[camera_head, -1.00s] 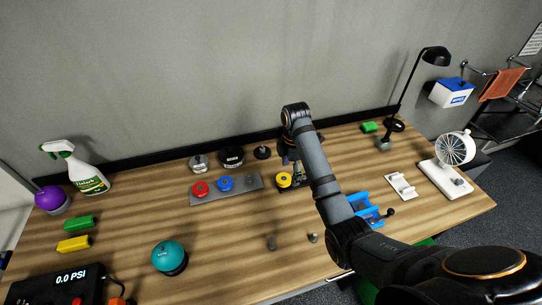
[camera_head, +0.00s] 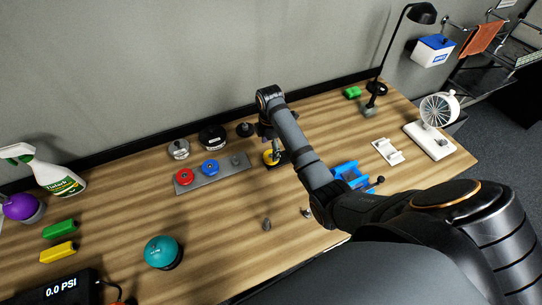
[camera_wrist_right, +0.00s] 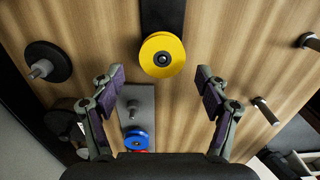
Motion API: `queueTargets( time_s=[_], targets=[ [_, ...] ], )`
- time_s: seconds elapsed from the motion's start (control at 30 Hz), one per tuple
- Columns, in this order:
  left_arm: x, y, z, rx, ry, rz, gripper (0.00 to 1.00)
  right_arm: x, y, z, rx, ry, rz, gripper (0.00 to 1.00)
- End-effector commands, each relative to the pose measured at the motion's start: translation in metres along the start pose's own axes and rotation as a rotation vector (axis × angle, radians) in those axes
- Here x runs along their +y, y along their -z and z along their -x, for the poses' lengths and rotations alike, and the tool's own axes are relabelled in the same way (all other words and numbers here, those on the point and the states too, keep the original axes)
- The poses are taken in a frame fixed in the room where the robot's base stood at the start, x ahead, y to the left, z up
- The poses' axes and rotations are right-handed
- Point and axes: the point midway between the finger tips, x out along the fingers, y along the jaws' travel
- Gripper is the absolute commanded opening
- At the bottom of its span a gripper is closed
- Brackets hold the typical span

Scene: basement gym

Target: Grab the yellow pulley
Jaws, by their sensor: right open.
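The yellow pulley (camera_head: 271,157) sits on a dark base on the wooden table, partly hidden behind my right gripper in the head view. In the right wrist view the yellow pulley (camera_wrist_right: 162,55) is a round disc with a dark hub, on a black strip. My right gripper (camera_wrist_right: 160,82) is open and empty. Its two fingers stand to the left and right of the pulley's line, with the pulley slightly beyond the fingertips and apart from them. In the head view my right gripper (camera_head: 268,135) is above the pulley, its fingers mostly hidden. My left gripper is not in view.
A grey plate (camera_head: 221,175) with a red pulley (camera_head: 184,176) and a blue pulley (camera_head: 210,167) lies left of the yellow one. Dark weights (camera_head: 212,138) stand behind. A blue holder (camera_head: 352,176) is to the right. The front middle of the table is mostly clear.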

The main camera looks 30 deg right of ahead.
Motion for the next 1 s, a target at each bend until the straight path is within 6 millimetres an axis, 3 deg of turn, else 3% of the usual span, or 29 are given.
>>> queueTargets(
  time_s=[0.07, 0.2, 0.33, 0.47, 0.9, 1.0],
  targets=[
    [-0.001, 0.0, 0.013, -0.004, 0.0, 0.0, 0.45, -0.004, -0.003, -0.01, 0.0, 0.007, 0.0, 0.75],
    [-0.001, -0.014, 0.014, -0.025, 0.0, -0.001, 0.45, -0.003, -0.003, -0.032, 0.0, 0.003, 0.001, 0.75],
    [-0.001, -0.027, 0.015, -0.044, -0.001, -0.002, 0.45, -0.002, -0.003, -0.038, 0.0, 0.001, 0.001, 0.75],
    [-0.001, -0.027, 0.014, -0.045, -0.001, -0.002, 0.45, -0.002, -0.003, -0.038, 0.0, 0.001, 0.001, 0.75],
    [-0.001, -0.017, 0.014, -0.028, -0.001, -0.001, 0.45, -0.002, -0.003, -0.037, 0.0, 0.001, 0.0, 0.17],
    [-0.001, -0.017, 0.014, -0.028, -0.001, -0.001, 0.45, -0.002, -0.003, -0.037, 0.0, 0.0, 0.0, 0.16]
  ],
)
